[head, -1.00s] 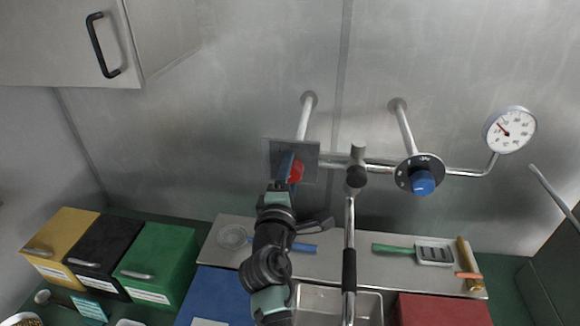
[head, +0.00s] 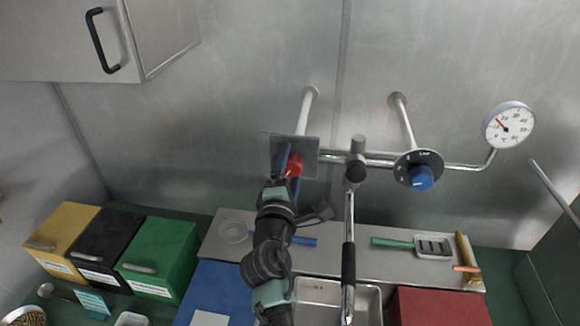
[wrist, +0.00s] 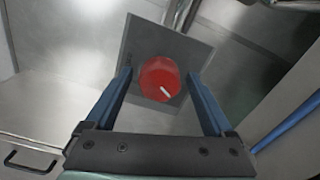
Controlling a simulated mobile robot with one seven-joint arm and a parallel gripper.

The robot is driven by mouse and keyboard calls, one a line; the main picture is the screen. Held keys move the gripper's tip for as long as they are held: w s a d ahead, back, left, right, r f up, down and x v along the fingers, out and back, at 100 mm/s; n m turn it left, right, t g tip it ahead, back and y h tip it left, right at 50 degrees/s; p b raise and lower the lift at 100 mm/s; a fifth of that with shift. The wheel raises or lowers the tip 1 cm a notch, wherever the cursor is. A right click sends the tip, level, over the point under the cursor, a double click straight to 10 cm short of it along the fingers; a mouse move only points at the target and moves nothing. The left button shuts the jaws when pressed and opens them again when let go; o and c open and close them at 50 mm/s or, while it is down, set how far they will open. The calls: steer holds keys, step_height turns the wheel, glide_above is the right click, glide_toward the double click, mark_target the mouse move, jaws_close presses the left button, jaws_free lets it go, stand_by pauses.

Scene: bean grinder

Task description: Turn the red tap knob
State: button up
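The red tap knob (head: 294,165) sits on a grey square plate (head: 307,147) at the left end of the tap pipe. In the wrist view, the red knob (wrist: 160,78) is round, with a white mark toward its lower right, and the plate (wrist: 187,48) shows behind it. My gripper (head: 289,160) is at the knob in the head view. In the wrist view, its two blue fingers (wrist: 160,82) stand apart on either side of the knob, with gaps visible on both sides. Part of the knob is hidden by a finger in the head view.
A blue knob (head: 421,177) and a dial gauge (head: 509,126) are to the right on the same pipework. A spout with a black sleeve (head: 349,268) hangs just right of my arm. A steel shelf with utensils (head: 345,262) lies below.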

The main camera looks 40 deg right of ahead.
steer(key=shift+s+a, duration=0.1)
steer(key=b+v, duration=0.3)
steer(key=v, duration=0.9)
steer(key=shift+s+a+b, duration=0.25)
steer(key=shift+s+b, duration=0.05)
steer(key=shift+b, duration=0.05)
